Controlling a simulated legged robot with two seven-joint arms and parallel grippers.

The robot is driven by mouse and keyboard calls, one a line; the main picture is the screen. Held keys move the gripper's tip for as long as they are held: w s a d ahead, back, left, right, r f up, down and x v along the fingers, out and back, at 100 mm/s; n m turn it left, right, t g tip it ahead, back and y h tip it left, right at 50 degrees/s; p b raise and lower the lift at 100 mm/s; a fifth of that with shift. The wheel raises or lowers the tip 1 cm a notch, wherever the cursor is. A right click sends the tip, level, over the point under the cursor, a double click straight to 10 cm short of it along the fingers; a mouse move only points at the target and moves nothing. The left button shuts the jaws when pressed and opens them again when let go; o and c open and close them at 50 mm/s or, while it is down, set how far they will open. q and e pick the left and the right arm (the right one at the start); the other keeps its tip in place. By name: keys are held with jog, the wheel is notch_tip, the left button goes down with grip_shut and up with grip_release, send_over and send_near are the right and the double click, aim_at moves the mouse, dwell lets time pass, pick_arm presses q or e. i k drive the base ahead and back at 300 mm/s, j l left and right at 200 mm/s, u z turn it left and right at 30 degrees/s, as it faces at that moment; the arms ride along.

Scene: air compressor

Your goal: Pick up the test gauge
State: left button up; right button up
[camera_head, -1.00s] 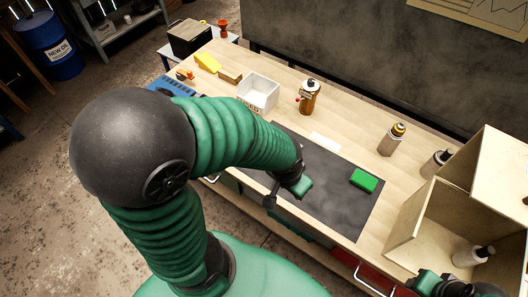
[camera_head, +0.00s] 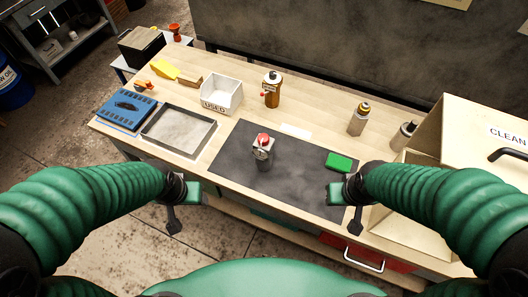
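A small grey device with a red top and a round dial on its front, which looks like the test gauge (camera_head: 263,152), stands upright on the dark mat (camera_head: 300,183). My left gripper (camera_head: 184,205) is over the table's front edge, left of the gauge and apart from it. My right gripper (camera_head: 343,205) is near the front right of the mat, right of the gauge and apart from it. Nothing shows held in either gripper. Their finger gaps are too small to make out.
A green block (camera_head: 339,162) lies on the mat near my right gripper. A metal tray (camera_head: 179,132), blue case (camera_head: 127,109), white "USED" bin (camera_head: 221,95) and amber bottle (camera_head: 272,90) stand left and behind.

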aim_at(264, 161)
jog(key=i+j+z, duration=0.15)
jog(key=j, duration=0.2)
jog(key=i+j+z, duration=0.1)
jog(key=j, duration=0.3)
jog(key=i+j+z, duration=0.15)
jog(key=j, duration=0.25)
jog(key=i+j+z, duration=0.15)
jog(key=j, duration=0.3)
jog(key=i+j+z, duration=0.15)
jog(key=j, duration=0.25)
